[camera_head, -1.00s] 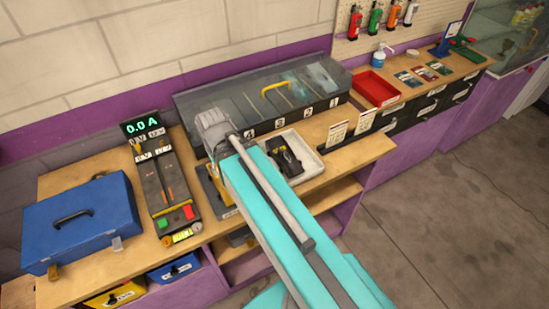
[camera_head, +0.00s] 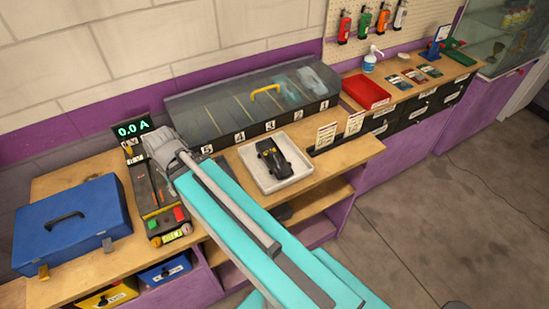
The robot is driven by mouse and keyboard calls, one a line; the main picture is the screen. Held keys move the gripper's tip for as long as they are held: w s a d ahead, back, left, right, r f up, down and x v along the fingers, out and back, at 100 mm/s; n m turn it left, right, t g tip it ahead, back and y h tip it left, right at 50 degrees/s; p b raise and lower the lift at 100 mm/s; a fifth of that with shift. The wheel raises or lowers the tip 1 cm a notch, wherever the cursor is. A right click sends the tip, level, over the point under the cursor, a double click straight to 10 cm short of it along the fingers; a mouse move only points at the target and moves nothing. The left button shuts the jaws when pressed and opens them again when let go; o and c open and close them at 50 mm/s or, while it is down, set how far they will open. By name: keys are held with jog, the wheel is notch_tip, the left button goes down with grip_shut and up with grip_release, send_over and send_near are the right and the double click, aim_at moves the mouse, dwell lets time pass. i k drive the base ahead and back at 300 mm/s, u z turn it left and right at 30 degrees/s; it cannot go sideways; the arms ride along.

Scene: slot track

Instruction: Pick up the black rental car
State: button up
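The black car (camera_head: 273,159) with yellow markings lies in a shallow white tray (camera_head: 301,176) on the wooden counter, in front of the numbered case. My arm reaches in from the lower right, and its end (camera_head: 165,148) is over the testing unit at the left, apart from the car and left of the tray. The fingers of my gripper are hidden behind the wrist, so their opening does not show. The car is in full view.
A clear-lidded case (camera_head: 240,105) with numbered slots and a yellow handle stands behind the tray. A testing unit (camera_head: 155,205) reading 0.0 A and a blue toolbox (camera_head: 70,220) are at left. Small sign cards (camera_head: 326,136) and a red tray (camera_head: 367,91) are at right.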

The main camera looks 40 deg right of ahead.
aim_at(270, 153)
jog(key=z, duration=0.05)
jog(key=k, duration=1.5)
jog(key=z, duration=1.05)
jog(key=i, duration=0.95)
jog(key=u, duration=0.05)
